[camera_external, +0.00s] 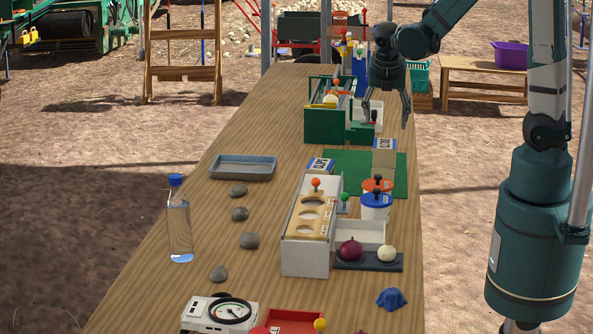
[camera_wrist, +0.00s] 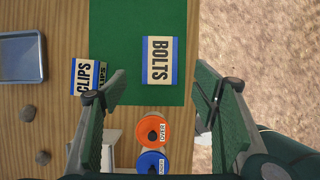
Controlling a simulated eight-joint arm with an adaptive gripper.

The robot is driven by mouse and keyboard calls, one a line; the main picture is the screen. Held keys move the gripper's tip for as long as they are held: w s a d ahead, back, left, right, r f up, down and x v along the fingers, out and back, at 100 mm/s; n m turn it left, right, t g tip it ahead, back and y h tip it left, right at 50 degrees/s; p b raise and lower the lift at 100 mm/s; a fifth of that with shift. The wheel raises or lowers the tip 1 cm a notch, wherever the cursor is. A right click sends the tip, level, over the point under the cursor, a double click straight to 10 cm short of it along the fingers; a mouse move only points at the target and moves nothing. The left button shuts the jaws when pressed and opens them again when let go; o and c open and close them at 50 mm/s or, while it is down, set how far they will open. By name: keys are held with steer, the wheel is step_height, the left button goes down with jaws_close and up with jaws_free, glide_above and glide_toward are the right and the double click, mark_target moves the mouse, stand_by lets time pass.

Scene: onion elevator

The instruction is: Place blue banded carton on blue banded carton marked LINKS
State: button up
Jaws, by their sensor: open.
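A cream carton with blue bands marked BOLTS stands on the green mat (camera_external: 340,158); it shows in the wrist view (camera_wrist: 174,60) and in the external view (camera_external: 384,160). I cannot read LINKS on any carton.
Orange-lidded and blue-lidded tubs (camera_wrist: 153,131) (camera_external: 376,205) stand near the mat. A white box with a wooden top (camera_external: 305,255) and a green rack (camera_external: 325,125) flank it. A grey tray (camera_external: 243,167), stones and a bottle (camera_external: 179,225) are at left. The table's right edge is close.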

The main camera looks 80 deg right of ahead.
stand_by(0.5)
steer(key=w+a+r+m+t+y, duration=0.15)
steer(key=a+r+m, duration=0.3)
steer(key=a, duration=0.45)
steer(key=w+a+r+m+t, duration=0.1)
steer(key=a+r+m+t, duration=0.1)
steer(key=a+r+m, duration=0.45)
steer(key=s+a+r+m+t+y, duration=0.1)
steer(key=s+a+r+m+t, duration=0.1)
steer(key=a, duration=0.7)
steer(key=s+a+r+m+t+y, duration=0.1)
steer(key=a+m, duration=0.4)
steer(key=a, duration=0.5)
steer(key=s+r+y, duration=0.1)
steer(key=s, duration=0.1)
steer(key=shift+s+a+r+t, duration=0.2)
steer(key=shift+s+t, duration=0.15)
